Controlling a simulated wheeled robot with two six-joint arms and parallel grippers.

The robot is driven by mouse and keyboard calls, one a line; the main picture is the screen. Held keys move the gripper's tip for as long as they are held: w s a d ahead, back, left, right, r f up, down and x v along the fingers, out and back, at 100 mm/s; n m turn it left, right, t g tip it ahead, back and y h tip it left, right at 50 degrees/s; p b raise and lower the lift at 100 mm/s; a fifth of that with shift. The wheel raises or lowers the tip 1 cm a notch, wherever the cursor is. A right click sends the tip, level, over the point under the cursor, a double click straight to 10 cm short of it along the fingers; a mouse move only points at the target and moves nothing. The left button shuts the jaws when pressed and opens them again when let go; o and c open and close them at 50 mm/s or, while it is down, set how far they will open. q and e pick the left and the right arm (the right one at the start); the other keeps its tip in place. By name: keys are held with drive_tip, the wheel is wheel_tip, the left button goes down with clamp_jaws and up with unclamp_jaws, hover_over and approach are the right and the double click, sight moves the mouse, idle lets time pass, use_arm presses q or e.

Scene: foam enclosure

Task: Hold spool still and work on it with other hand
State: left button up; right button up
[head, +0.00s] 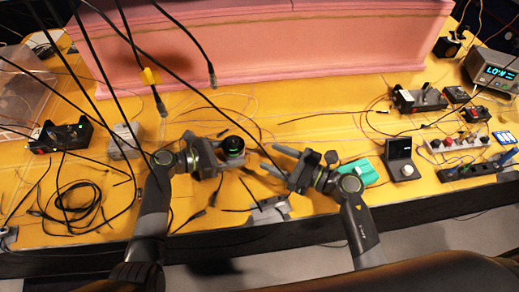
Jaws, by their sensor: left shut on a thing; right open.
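A dark round spool (232,146) with a green ring sits near the middle of the orange table. My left gripper (226,155) comes in from the left and is shut on the spool, with its fingers partly hidden at this size. My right gripper (276,161) is open and empty. Its two fingers point left toward the spool, with a gap between them and it.
A long pink foam wall (270,45) stands along the back. Coiled black cables (78,205) lie at left, and several cables hang across the view. A teal block (362,170), a dark box (400,157) and a power strip (455,145) occupy the right.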

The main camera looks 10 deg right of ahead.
sight(237, 142)
drive_tip(key=shift+w+a+r, duration=0.1)
drive_tip(key=x, duration=1.1)
drive_tip(key=shift+a, duration=0.15)
drive_tip(key=c, duration=1)
drive_tip(key=shift+m+t+h, duration=0.7)
drive_tip(key=shift+t, duration=0.2)
drive_tip(key=o, duration=1)
